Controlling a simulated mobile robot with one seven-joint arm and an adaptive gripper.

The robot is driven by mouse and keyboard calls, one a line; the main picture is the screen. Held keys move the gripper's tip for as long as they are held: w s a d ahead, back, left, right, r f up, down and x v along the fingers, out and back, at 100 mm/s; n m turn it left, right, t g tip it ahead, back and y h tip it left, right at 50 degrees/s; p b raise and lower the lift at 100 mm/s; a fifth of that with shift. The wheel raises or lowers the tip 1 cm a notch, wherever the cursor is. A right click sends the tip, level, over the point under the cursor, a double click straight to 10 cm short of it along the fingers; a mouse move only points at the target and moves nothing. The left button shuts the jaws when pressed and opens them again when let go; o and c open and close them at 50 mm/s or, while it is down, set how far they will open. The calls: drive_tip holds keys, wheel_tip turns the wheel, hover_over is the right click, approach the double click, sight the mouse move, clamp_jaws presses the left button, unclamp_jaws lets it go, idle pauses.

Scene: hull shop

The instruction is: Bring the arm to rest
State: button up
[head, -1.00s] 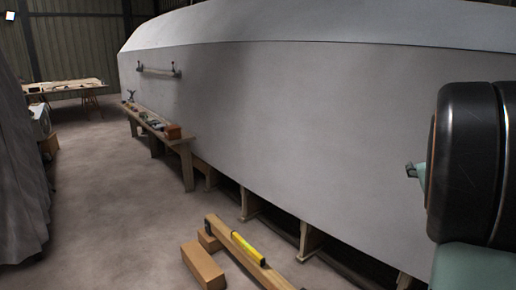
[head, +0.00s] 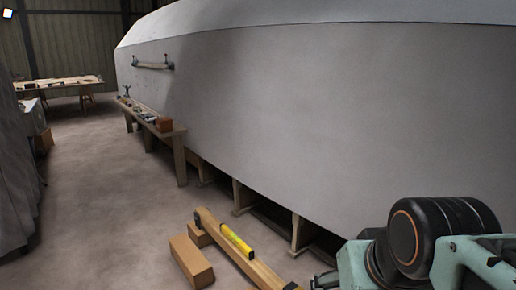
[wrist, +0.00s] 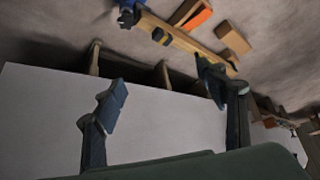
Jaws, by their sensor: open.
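My arm reaches in from the lower right of the head view, in front of the grey hull (head: 300,110). My gripper (wrist: 165,84) shows in the wrist view with its two fingers wide apart and nothing between them. In the head view only a small part of it shows at the bottom edge, close to the near end of a long timber beam (head: 262,272). In the wrist view the hull side (wrist: 50,120) lies behind the fingers. The beam (wrist: 190,42) passes above the fingers in that picture.
A yellow level (head: 237,241) lies on the beam. Wooden blocks (head: 192,262) lie beside it. Wooden supports (head: 240,198) stand under the hull. A bench (head: 178,140) with tools runs along the hull, and a table (head: 60,82) stands farther back.

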drive_tip(key=s+a+f, duration=0.2)
drive_tip(key=s+f, duration=0.1)
wheel_tip(320, 180, up, 35)
drive_tip(key=p, duration=3.4)
drive_tip(key=shift+w+d+g, duration=0.2)
drive_tip(key=shift+d+g, duration=0.1)
drive_tip(key=shift+g, duration=0.1)
